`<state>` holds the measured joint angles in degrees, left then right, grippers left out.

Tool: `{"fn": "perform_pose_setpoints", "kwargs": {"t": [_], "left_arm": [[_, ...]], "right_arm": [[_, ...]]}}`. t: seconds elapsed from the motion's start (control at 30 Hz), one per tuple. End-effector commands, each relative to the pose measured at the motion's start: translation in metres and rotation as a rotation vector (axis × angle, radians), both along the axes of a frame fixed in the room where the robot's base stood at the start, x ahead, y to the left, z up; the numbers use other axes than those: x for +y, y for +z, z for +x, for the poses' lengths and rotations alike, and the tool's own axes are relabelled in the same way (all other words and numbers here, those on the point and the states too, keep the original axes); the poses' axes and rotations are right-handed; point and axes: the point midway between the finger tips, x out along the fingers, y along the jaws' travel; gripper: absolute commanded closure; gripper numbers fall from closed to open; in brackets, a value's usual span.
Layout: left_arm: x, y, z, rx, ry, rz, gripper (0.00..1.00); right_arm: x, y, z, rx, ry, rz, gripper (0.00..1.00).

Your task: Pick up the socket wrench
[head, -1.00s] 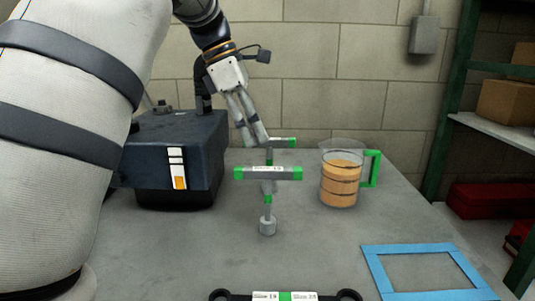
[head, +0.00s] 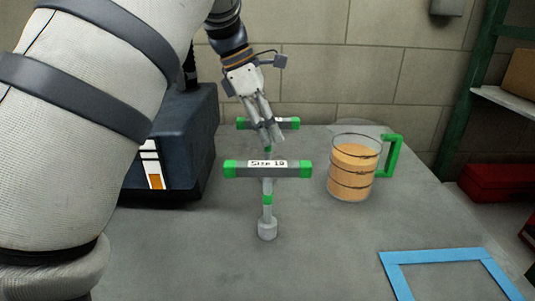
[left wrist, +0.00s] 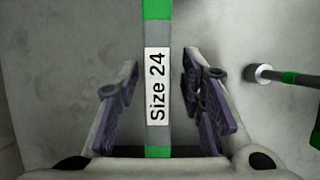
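Two grey T-handled socket wrenches with green bands stand upright on the table. The front one (head: 268,190), with a label that seems to read "Size 19", has its socket on the tabletop. The rear wrench (head: 287,124) is partly hidden by my left gripper and the front handle. My left gripper (head: 272,141) points down at the rear handle. In the left wrist view, a handle labelled "Size 24" (left wrist: 157,85) runs between the open fingers (left wrist: 157,110), with a gap on both sides. The other wrench (left wrist: 275,76) shows at the right. My right gripper is out of view.
A clear jug (head: 352,172) with orange contents and a green handle stands right of the wrenches. A dark blue box (head: 185,140) stands at left, partly behind my arm. A blue frame outline (head: 435,256) lies at front right.

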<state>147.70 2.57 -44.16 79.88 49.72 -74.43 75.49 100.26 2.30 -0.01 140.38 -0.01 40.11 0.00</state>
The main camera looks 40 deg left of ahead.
Motion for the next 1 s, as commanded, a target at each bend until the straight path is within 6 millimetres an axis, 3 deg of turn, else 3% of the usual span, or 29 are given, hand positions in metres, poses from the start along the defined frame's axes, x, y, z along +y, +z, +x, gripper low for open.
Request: {"fn": "perform_pose_setpoints", "kwargs": {"t": [0.13,0.37,0.4,0.57,1.0], "left_arm": [[-0.007,-0.022,0.007,0.003,0.000,0.000,0.65],[-0.009,-0.026,0.008,-0.001,-0.001,-0.001,0.65],[-0.009,-0.026,0.008,-0.001,0.000,-0.001,0.67],[-0.008,-0.026,0.008,-0.001,0.000,-0.001,1.00],[-0.008,-0.025,0.008,-0.003,0.000,0.000,1.00]], "right_arm": [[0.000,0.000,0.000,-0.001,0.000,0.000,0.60],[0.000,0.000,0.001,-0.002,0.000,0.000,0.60],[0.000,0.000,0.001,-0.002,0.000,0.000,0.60],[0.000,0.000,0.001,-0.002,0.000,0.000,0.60],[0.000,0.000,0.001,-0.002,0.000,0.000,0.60]]}}
